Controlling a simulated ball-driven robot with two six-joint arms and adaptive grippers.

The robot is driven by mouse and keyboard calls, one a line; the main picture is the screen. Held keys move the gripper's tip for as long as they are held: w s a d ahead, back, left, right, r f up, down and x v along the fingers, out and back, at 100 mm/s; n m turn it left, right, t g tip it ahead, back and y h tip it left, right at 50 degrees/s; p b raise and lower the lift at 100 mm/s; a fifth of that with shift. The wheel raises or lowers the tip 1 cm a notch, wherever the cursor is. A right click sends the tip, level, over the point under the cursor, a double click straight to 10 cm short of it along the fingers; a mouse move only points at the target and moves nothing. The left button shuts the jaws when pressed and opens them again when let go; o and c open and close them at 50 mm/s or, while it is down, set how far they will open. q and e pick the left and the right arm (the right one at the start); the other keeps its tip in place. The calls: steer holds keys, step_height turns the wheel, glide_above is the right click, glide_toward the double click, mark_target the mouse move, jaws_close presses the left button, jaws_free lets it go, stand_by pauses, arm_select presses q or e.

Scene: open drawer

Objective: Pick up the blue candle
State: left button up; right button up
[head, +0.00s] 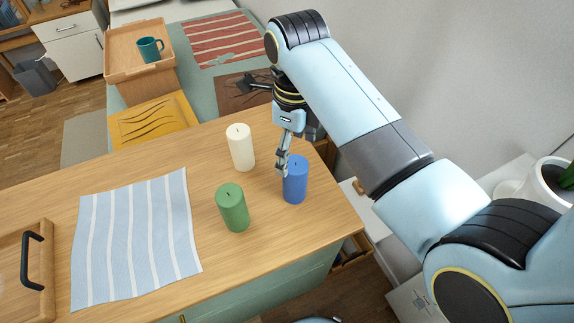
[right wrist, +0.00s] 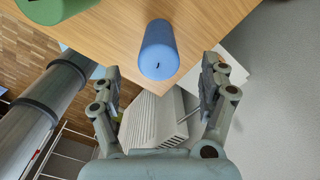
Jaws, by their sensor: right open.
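The blue candle (head: 295,181) stands upright on the wooden tabletop near its right corner. In the right wrist view the blue candle (right wrist: 158,50) lies ahead of the fingertips, roughly centred between them. My right gripper (head: 283,165) comes down beside the candle's upper left side in the head view and partly overlaps it. In the right wrist view my right gripper (right wrist: 162,80) has its two fingers spread wide with nothing between them. I cannot tell whether a finger touches the candle. My left gripper does not show.
A green candle (head: 232,208) and a white candle (head: 240,147) stand close by on the left. A striped blue cloth (head: 135,240) and a wooden tray (head: 22,275) lie farther left on the tabletop (head: 290,235). The table's right edge is close to the blue candle.

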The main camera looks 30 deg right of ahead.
mark_target(295, 164)
steer(key=f, duration=0.4)
steer(key=shift+s+f, duration=0.25)
steer(key=shift+f, duration=0.4)
step_height(295, 164, down, 4)
steer(key=shift+d+f, duration=0.1)
steer(key=shift+f, duration=0.15)
steer(key=c, duration=0.5)
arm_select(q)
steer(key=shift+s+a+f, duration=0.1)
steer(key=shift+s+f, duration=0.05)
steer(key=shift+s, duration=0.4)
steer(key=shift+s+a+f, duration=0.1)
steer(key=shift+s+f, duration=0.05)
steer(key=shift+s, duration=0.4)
arm_select(e)
steer(key=c, duration=1)
